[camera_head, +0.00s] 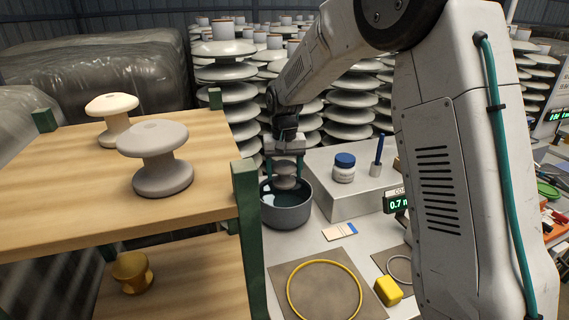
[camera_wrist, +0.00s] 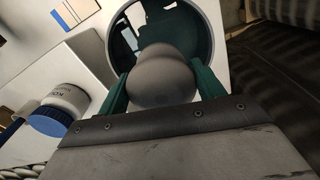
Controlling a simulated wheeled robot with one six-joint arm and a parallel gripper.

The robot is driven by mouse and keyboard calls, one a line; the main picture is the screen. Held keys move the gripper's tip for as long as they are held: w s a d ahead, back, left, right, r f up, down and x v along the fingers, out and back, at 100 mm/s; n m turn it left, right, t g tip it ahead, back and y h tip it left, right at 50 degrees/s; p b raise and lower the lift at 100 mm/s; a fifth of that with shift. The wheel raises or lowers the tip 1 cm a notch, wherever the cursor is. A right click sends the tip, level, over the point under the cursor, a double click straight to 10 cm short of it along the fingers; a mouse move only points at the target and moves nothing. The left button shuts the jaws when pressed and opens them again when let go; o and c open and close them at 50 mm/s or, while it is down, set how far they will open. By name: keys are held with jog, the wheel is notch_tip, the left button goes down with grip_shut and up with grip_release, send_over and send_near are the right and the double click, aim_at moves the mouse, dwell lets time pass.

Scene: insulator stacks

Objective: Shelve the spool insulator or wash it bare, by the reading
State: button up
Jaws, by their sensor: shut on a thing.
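A grey spool insulator (camera_head: 286,172) is held in my gripper (camera_head: 285,165), just above or inside the mouth of a dark round basin (camera_head: 287,215) with liquid in it. In the wrist view the spool (camera_wrist: 162,75) sits between the two green fingers of my gripper (camera_wrist: 162,88), with the basin's rim (camera_wrist: 205,30) behind it. Whether the spool's lower end touches the liquid cannot be told. A display (camera_head: 398,203) at the right reads about "0.7", the rest cut off by my arm. A wooden shelf (camera_head: 60,190) with green posts stands at the left.
The shelf's upper board holds a grey spool (camera_head: 155,158) and a cream spool (camera_head: 113,118); a yellow spool (camera_head: 132,271) stands below. A blue-lidded jar (camera_head: 344,167) stands beside the basin. A yellow ring (camera_head: 325,290) lies on a mat near a yellow block (camera_head: 388,291). Insulator stacks stand behind.

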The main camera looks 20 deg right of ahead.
jog(key=shift+f, duration=4.75)
jog(key=shift+r, duration=0.1)
dwell(0.3)
jog(key=shift+r, duration=5.2)
